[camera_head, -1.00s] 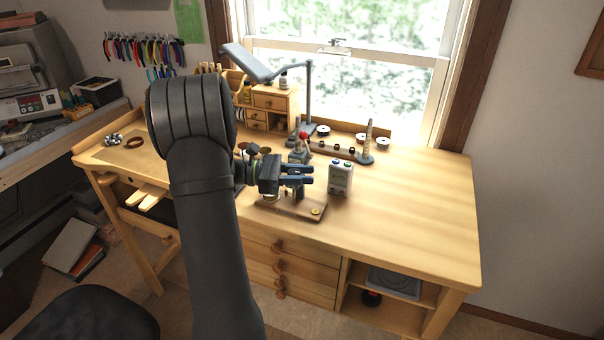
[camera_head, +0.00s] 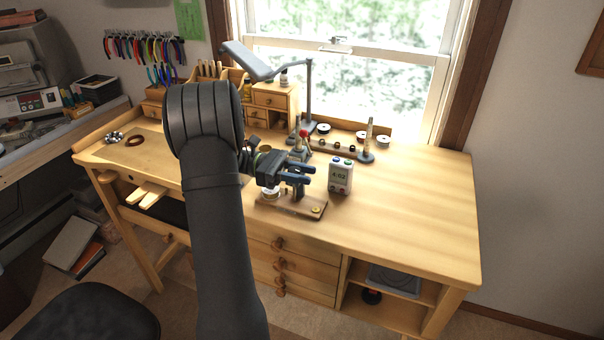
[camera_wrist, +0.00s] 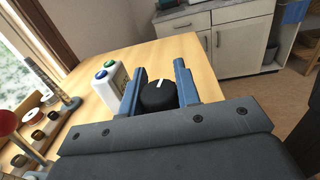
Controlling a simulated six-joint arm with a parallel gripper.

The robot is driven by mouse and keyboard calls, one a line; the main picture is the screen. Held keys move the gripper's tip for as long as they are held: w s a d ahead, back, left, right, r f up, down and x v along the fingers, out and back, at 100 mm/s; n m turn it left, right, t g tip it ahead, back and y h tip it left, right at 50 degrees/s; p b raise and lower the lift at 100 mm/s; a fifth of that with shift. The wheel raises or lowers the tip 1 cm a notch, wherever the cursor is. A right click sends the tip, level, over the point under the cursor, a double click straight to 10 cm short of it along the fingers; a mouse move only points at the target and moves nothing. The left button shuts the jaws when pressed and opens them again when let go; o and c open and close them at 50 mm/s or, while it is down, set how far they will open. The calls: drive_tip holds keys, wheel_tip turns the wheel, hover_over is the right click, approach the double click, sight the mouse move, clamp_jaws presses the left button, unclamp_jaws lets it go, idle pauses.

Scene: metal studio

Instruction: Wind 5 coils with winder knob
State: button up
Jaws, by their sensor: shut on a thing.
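The winder (camera_head: 300,207) has a wooden base with a brass-coloured disc at its right end and stands near the front of the bench. My gripper (camera_head: 306,174) is at the top of it, with blue fingers pointing right. In the wrist view my gripper (camera_wrist: 160,82) has one finger on each side of the black winder knob (camera_wrist: 158,97) and is shut on it. The knob has a white mark on top. My gripper hides the knob and much of the winder in the head view. I cannot make out any wire or coils.
A white counter box (camera_head: 340,177) with a small display and blue and green buttons stands close right of the winder. A red-tipped tool (camera_head: 305,133), a spool rack (camera_head: 335,147) and a ring mandrel (camera_head: 368,140) stand behind. The bench's right side is clear.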

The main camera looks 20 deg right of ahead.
drive_tip(key=o, duration=1)
drive_tip(key=s+d+r, duration=0.2)
drive_tip(key=s+r, duration=0.1)
drive_tip(key=s+d+r, duration=0.1)
drive_tip(key=s+r, duration=0.2)
drive_tip(key=r, duration=0.1)
drive_tip(key=s+d+r, duration=0.2)
drive_tip(key=s+r, duration=0.2)
drive_tip(key=shift+s+d, duration=0.1)
drive_tip(key=shift+d, duration=0.25)
